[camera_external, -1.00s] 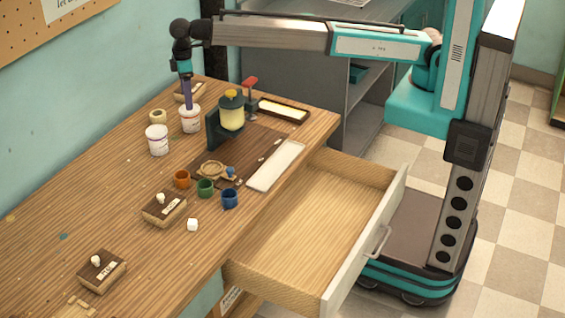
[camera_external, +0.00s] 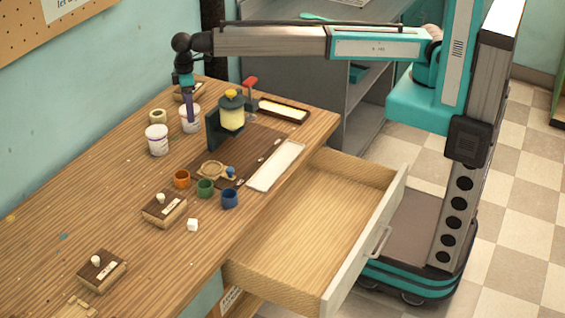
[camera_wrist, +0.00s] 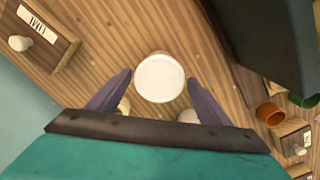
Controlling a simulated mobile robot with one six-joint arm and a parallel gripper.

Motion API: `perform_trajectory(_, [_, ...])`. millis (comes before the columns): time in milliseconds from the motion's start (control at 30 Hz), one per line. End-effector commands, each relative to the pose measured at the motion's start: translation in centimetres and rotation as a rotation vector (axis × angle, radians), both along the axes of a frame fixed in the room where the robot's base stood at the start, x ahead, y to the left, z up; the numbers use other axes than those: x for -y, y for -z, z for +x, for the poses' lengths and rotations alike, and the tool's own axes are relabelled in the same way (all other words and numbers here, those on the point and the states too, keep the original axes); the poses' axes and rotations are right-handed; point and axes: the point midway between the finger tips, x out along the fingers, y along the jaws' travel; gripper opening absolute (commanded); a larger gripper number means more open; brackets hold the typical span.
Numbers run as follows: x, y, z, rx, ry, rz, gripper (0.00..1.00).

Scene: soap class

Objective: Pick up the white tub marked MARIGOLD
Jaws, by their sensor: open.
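Two white tubs stand on the wooden bench; neither marking can be read. The back tub (camera_external: 184,125) is right under my gripper (camera_external: 190,118) in the external view, partly hidden by the fingers. In the wrist view this tub's round white lid (camera_wrist: 160,77) sits just beyond and between my fingertips (camera_wrist: 160,82). My gripper is open, with the two purple fingers apart and nothing held. The front tub (camera_external: 157,142) stands nearer the camera and to the left, with a reddish label; a pale round top behind my right finger in the wrist view (camera_wrist: 188,116) may be it.
A tape roll (camera_external: 157,116) lies beside the tubs. A dark green dispenser (camera_external: 230,115) stands close on the right. A wooden block (camera_wrist: 38,38) marked LIME is behind. Orange (camera_external: 182,179), green and blue cups stand forward. An open drawer (camera_external: 310,235) juts out at right.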

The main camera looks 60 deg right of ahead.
Motion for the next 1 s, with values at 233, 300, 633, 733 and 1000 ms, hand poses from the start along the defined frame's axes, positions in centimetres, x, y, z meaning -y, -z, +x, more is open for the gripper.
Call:
perform_trajectory(233, [0.2, 2.4, -0.1, -0.003, 0.0, -0.001, 0.72])
perform_trajectory(300, [0.2, 3.0, -0.1, -0.001, 0.0, -0.001, 0.72])
perform_trajectory(633, [0.2, 4.1, -0.1, -0.001, 0.0, -0.001, 0.72])
perform_trajectory(733, [0.2, 4.1, -0.1, -0.001, 0.0, -0.001, 0.72])
perform_trajectory(1000, [0.2, 4.1, -0.1, -0.001, 0.0, -0.001, 0.72])
